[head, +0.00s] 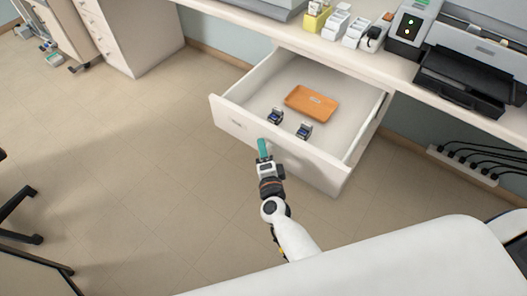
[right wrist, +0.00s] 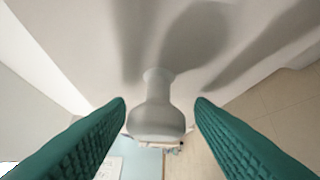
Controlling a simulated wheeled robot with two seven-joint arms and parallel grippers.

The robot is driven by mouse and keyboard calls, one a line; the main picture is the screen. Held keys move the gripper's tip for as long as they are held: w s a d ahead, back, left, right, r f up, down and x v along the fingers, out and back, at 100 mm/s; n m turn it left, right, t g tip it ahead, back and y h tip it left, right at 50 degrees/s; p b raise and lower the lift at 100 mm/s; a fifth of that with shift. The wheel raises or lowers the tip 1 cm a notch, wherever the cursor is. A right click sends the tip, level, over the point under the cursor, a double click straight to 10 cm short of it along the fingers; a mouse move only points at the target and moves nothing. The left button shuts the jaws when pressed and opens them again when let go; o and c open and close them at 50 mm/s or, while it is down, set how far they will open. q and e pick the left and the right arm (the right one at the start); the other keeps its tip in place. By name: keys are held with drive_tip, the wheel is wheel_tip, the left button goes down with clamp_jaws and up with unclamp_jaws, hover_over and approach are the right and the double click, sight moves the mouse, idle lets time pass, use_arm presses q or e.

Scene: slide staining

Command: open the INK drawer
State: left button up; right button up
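The white drawer (head: 315,171) under the counter is pulled well out. The small label (head: 237,124) on its front is too small to read, so I cannot confirm that it says INK. My right gripper (head: 262,146) is at the drawer's front face. In the right wrist view its two green fingers (right wrist: 160,108) are spread on either side of the pale grey knob (right wrist: 158,118), with a gap on both sides. The gripper is open. In the head view the knob is hidden by the gripper. My left gripper is not in view.
In the drawer are an orange-brown tray (head: 312,103) and two small dark cartridges (head: 275,116) (head: 304,131). Cables (head: 470,158) run at the wall on the right.

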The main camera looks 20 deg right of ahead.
drive_tip(key=s+a+r, duration=0.1)
drive_tip(key=s, duration=1.1)
drive_tip(key=shift+a+b, duration=0.25)
drive_tip(key=shift+b, duration=0.15)
drive_tip(key=s+a+f+n+g+y, duration=0.15)
drive_tip(key=s+f+n+g, duration=0.35)
drive_tip(key=f, duration=0.8)
drive_tip(key=s+f+n+g+y, duration=0.25)
drive_tip(key=s+f+n, duration=0.45)
drive_tip(key=f, duration=0.6)
drive_tip(key=s+d+f+n+g, duration=0.2)
drive_tip(key=s+d+f, duration=0.2)
drive_tip(key=s, duration=0.2)
drive_tip(key=s+d+f+n+g+h, duration=0.1)
drive_tip(key=s+d+f+n+g, duration=0.2)
drive_tip(key=s, duration=0.4)
drive_tip(key=s+d+f+n+g+h, duration=0.1)
drive_tip(key=s+d+f+n+g, duration=0.2)
drive_tip(key=s+d+f, duration=0.2)
drive_tip(key=shift+s+d+f+p, duration=0.3)
drive_tip(key=shift+s+f, duration=0.4)
drive_tip(key=shift+s, duration=0.25)
